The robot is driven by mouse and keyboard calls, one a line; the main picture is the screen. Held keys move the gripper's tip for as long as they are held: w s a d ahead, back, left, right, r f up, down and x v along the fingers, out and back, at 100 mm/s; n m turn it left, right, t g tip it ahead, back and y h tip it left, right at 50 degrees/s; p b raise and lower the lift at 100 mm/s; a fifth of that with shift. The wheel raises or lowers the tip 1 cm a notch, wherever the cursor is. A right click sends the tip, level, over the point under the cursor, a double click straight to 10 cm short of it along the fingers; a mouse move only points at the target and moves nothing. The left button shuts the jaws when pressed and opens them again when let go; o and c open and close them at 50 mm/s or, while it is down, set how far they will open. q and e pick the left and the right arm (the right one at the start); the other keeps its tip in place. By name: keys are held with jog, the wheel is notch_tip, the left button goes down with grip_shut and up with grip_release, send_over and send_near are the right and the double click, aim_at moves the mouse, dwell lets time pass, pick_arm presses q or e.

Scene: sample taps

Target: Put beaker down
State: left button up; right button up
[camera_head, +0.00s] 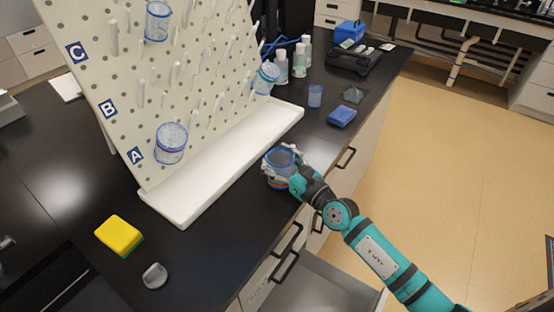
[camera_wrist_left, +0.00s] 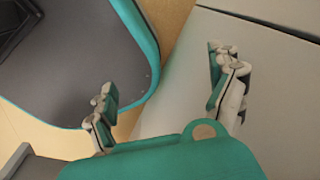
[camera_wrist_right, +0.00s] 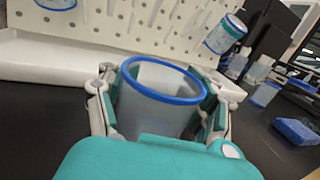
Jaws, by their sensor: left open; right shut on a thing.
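A clear beaker with a blue rim (camera_head: 281,165) is in my right gripper (camera_head: 286,172), at the front edge of the black bench, right of the white drip tray. In the right wrist view the beaker (camera_wrist_right: 160,100) stands upright between the two fingers, which press on its sides. Whether its base touches the bench is hidden. My left gripper (camera_wrist_left: 172,90) shows only in the left wrist view, open and empty, away from the bench top.
A pegboard (camera_head: 180,90) with several hung beakers stands behind the white tray (camera_head: 185,210). A yellow sponge (camera_head: 119,234) lies at left, a blue sponge (camera_head: 342,116) and a small blue cup (camera_head: 315,96) at right. A drawer (camera_head: 320,287) stands open below.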

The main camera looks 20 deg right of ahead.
aim_at(290, 171)
jog(key=shift+f, duration=0.25)
jog(key=o, duration=1.3)
jog(key=shift+r, duration=0.1)
jog(key=shift+r, duration=0.25)
jog(key=b+v, duration=0.1)
jog(key=v, duration=0.4)
jog(key=b+v, duration=0.1)
jog(key=v, duration=0.4)
jog(key=shift+s+d+f, duration=0.1)
jog(key=shift+s+f, duration=0.15)
jog(key=shift+s, duration=0.05)
jog(key=shift+s+d+r, duration=0.15)
jog(key=shift+s+d, duration=0.1)
jog(key=shift+s, duration=0.4)
